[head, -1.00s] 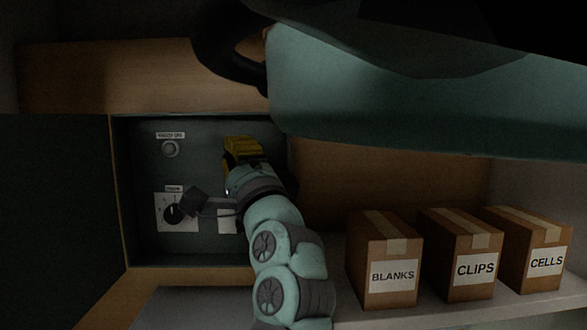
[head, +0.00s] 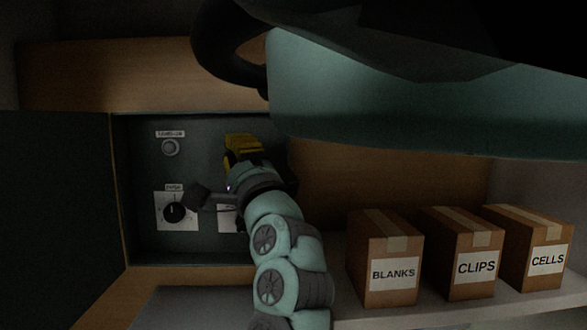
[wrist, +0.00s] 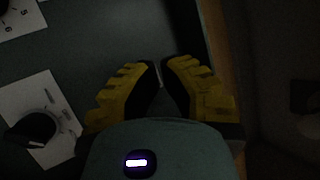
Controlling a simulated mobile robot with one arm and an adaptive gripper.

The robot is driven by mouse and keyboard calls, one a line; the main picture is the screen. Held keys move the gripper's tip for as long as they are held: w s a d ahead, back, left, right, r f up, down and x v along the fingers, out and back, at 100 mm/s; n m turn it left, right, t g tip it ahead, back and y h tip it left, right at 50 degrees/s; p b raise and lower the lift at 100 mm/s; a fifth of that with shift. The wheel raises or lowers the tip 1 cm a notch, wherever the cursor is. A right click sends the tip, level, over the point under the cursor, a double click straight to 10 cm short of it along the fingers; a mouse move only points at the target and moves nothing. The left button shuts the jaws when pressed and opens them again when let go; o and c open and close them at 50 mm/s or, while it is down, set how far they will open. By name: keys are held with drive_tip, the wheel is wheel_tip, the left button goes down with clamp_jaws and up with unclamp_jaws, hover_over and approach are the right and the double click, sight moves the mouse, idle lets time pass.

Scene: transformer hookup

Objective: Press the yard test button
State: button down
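The open control cabinet (head: 145,240) has a dark panel. A round grey button or lamp (head: 170,147) sits at its upper left under a small label too blurred to read. My gripper (head: 240,140), with yellow fingers, is in front of the panel's upper right, to the right of the round part. In the wrist view my gripper (wrist: 161,70) has its fingertips almost together, with a thin pale sliver between them that I cannot identify. No button shows clearly in front of the fingertips there. Whether they touch the panel, I cannot tell.
A black knob (head: 174,212) on a white plate is at the panel's lower left. A second white plate (head: 228,218) is partly hidden by my arm. A dark door (head: 55,210) is on the left.

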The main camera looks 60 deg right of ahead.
drive_tip(key=shift+w+d, duration=0.25)
drive_tip(key=shift+d, duration=0.05)
idle(0.7)
drive_tip(key=shift+s+a, duration=0.1)
drive_tip(key=shift+a, duration=0.05)
drive_tip(key=shift+s+a, duration=0.5)
idle(0.4)
drive_tip(key=s+a, duration=0.1)
drive_tip(key=a, duration=0.1)
drive_tip(key=s+a, duration=0.2)
drive_tip(key=shift+p, duration=0.4)
drive_tip(key=shift+s, duration=0.1)
idle(0.6)
